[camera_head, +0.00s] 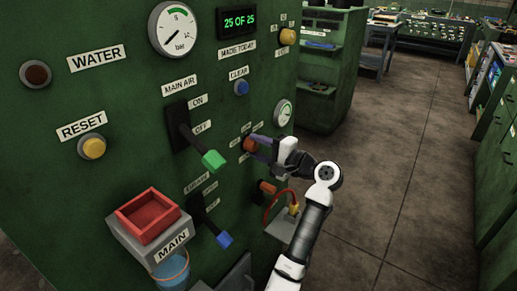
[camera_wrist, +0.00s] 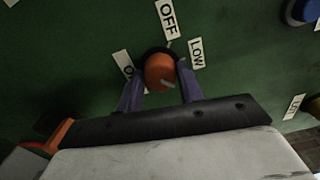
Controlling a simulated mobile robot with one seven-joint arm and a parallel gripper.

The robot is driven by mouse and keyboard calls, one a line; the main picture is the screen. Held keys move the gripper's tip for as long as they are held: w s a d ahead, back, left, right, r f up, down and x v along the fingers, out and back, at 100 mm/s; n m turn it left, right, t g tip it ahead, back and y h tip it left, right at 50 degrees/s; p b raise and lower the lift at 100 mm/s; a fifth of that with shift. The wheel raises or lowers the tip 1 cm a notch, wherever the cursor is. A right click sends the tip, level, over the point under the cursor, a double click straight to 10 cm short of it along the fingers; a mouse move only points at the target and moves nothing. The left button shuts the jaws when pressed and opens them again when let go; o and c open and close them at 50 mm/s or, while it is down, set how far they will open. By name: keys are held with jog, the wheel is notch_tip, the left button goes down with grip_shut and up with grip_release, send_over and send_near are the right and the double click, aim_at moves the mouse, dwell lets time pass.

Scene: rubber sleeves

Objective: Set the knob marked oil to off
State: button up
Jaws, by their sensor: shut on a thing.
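An orange-brown round knob (camera_wrist: 160,74) sits on the green panel in the wrist view. An OFF label (camera_wrist: 167,18) is above it, a LOW label (camera_wrist: 196,53) is at its right, and a label starting with O (camera_wrist: 125,66) at its left is partly hidden. My gripper (camera_wrist: 161,84) is shut on this knob, one purple finger on each side. A pale line shows on the knob's lower right face. I cannot read the word oil. In the head view the knob (camera_head: 249,145) shows at the tips of my gripper (camera_head: 253,147), its labels too small to read.
A green-tipped MAIN AIR lever (camera_head: 213,160) stands out to the left, and a blue-tipped lever (camera_head: 224,239) lower down. Another orange knob (camera_head: 267,187) and a red cable (camera_head: 277,199) are just below my gripper. The floor (camera_head: 400,150) to the right is open.

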jog(key=n+b, duration=0.2)
jog(key=n, duration=0.1)
jog(key=n+b, duration=0.1)
jog(key=n, duration=0.1)
jog(key=shift+f+b, duration=0.25)
jog(key=shift+b, duration=0.15)
jog(key=n+b, duration=0.3)
jog(key=n, duration=0.1)
jog(key=shift+b, duration=0.4)
jog(key=n+b, duration=0.4)
jog(key=n, duration=0.1)
jog(key=shift+n+b, duration=0.35)
jog(key=shift+n, duration=0.05)
jog(key=shift+r+n+b, duration=0.2)
jog(key=shift+n+b, duration=1.45)
jog(key=shift+n, duration=0.55)
jog(key=o, duration=1)
jog(key=v, duration=1.3)
jog(key=shift+s+d, duration=0.25)
jog(key=shift+d, duration=0.1)
